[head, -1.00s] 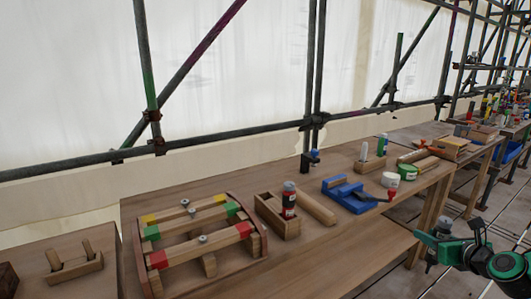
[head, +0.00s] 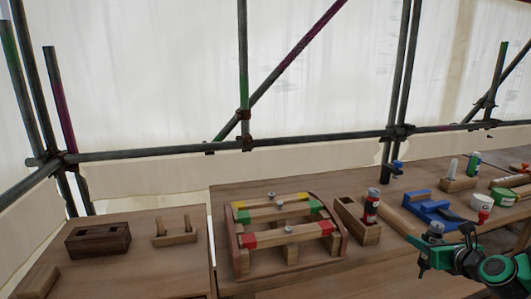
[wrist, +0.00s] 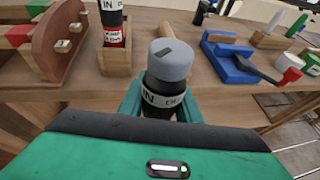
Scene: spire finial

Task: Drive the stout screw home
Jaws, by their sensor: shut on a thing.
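My gripper (wrist: 155,105) is shut on a dark driver-like tool (wrist: 166,68) with a grey slotted cap and a white band lettered "IN". The held tool also shows in the head view (head: 436,229), at lower right in front of the bench. A wooden frame (head: 340,250) carries three bars with yellow, green and red ends. Silver screw heads stand on the yellow bar (head: 271,195), the green bar (head: 280,204) and the red bar (head: 289,230). I cannot tell which is the stout screw. My gripper is apart from the frame, to its right.
A second tool with a red band (head: 371,206) stands in a wooden box (head: 346,213) right of the frame. A blue vise-like block (head: 431,206) lies farther right. A side table (head: 150,275) holds wooden blocks. Scaffold poles rise behind the bench.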

